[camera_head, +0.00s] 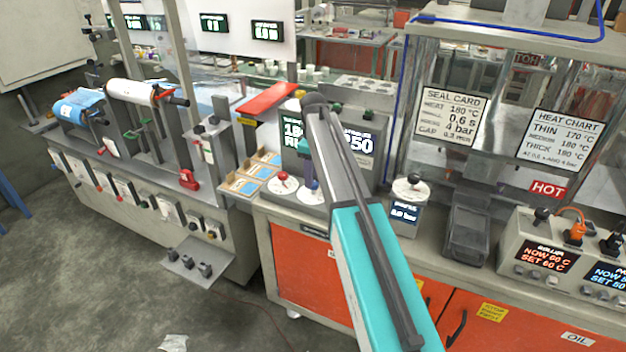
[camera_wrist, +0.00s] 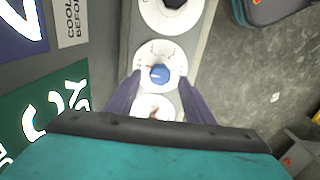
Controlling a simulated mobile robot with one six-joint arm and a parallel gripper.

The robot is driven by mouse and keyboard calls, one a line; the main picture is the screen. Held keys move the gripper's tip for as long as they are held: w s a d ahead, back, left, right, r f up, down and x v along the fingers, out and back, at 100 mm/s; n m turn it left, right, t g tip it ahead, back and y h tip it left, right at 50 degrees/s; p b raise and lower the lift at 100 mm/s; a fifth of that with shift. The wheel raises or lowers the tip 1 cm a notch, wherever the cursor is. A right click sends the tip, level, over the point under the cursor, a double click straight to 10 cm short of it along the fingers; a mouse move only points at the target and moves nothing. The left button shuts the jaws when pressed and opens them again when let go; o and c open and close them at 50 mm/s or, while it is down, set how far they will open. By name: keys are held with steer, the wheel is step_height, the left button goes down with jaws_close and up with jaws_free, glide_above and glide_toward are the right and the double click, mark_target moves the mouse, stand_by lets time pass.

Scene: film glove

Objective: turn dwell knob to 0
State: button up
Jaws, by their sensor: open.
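A blue knob (camera_wrist: 160,73) sits on a round white dial (camera_wrist: 178,58) with small marks. In the wrist view it lies between the tips of my gripper (camera_wrist: 161,78). The two purple fingers stand apart on either side of it, and I see no clear contact. The marks are too small to read, and I cannot read a label naming it as dwell. In the head view my gripper (camera_head: 309,176) points down at the panel and partly hides the blue knob.
A red knob (camera_head: 282,176) on its own white dial is close by on the left. A black knob (camera_wrist: 173,3) is on another dial beyond the blue one in the wrist view. Lit displays (camera_head: 359,142) stand behind my arm. A clear-walled machine is at the right.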

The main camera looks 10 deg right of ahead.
step_height(320, 180, up, 12)
steer(key=b, duration=0.2)
steer(key=shift+b, duration=0.4)
steer(key=shift+f, duration=0.15)
